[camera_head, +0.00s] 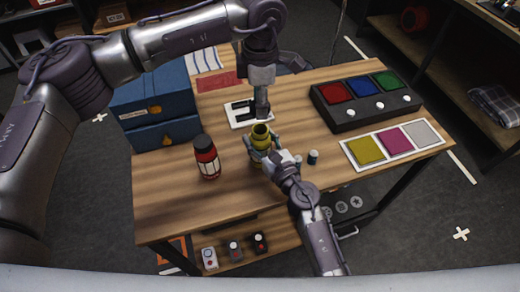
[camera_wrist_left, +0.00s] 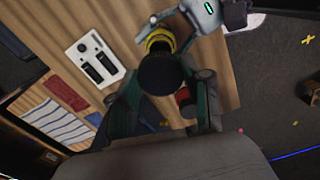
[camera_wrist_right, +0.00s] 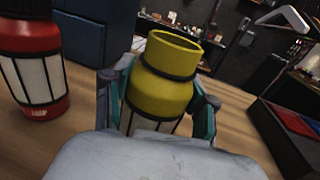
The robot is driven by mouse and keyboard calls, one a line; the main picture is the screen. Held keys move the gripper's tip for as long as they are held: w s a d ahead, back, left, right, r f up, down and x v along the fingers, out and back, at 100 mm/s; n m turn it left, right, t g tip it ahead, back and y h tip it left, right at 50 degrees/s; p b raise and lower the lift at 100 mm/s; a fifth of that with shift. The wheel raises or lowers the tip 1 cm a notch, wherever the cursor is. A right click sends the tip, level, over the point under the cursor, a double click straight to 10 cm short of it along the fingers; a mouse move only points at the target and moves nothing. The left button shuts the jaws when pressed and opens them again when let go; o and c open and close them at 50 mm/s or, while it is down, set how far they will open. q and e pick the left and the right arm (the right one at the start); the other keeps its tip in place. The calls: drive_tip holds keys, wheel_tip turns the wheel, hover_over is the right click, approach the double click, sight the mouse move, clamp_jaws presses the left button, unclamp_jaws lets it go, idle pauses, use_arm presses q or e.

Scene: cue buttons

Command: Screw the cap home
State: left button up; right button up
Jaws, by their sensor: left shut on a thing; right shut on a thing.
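A yellow bottle (camera_head: 262,138) with a black neck band and an uncapped mouth stands upright over the table. My right gripper (camera_head: 268,150) is shut around its body; the right wrist view shows the bottle (camera_wrist_right: 164,80) between both fingers. A black cap (camera_wrist_left: 160,74) is between the fingers of my left gripper (camera_wrist_left: 165,100), which is shut on it. In the left wrist view the yellow bottle (camera_wrist_left: 160,38) shows just past the cap. In the head view my left gripper (camera_head: 262,112) is above the bottle mouth, apart from it. The cap is hard to make out there.
A red bottle (camera_head: 207,164) with a black cap stands left of the yellow one. A small dark cylinder (camera_head: 313,157) stands to the right. Behind are a white switch plate (camera_head: 238,122), blue boxes (camera_head: 160,105), a button box (camera_head: 350,118) and a colour-square card (camera_head: 348,154).

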clamp_jaws()
use_arm(q)
hover_over(261, 125)
drive_tip(key=s, duration=0.2)
drive_tip(key=shift+w+f, duration=0.15)
drive_tip(key=shift+f, duration=2.3)
drive_tip(key=shift+f, duration=0.9)
drive_tip(key=shift+f, duration=0.6)
